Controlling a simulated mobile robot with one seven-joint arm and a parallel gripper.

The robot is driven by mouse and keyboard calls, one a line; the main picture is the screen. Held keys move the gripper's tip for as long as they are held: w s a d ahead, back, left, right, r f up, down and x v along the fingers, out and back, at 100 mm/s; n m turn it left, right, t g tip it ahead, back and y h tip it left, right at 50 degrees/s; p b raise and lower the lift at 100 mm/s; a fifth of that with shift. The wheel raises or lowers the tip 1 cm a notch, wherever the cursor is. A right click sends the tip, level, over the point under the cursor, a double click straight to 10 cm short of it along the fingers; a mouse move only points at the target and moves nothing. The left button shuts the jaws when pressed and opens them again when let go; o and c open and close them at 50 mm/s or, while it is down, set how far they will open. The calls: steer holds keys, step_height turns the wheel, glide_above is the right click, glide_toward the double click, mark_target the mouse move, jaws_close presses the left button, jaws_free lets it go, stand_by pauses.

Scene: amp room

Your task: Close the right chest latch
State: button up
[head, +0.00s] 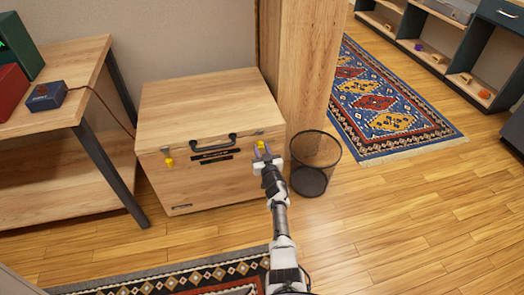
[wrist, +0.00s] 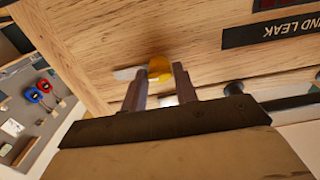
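The wooden chest (head: 205,115) stands against the wall with its lid down. Its right latch (head: 260,145) has a yellow part near the front's right end, just below the lid. The left latch (head: 168,161) has a similar yellow part. My gripper (head: 264,153) is at the right latch, partly covering it. In the wrist view, which shows the chest upside down, my gripper (wrist: 160,78) is open. Its two fingers are apart, with the yellow part of the right latch (wrist: 160,68) between or just beyond their tips. Whether they touch it is unclear.
A black handle (head: 213,144) is mid-front on the chest. A dark mesh bin (head: 314,165) stands close to the chest's right side. A wooden table (head: 75,85) is at left. Patterned rugs lie in front (head: 195,280) and at back right (head: 385,105). Bare floor lies at right.

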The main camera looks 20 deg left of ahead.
steer(key=c, duration=0.5)
steer(key=shift+n, duration=0.3)
steer(key=n+b, duration=0.4)
steer(key=n, duration=1.3)
steer(key=shift+n, duration=0.3)
steer(key=o, duration=1)
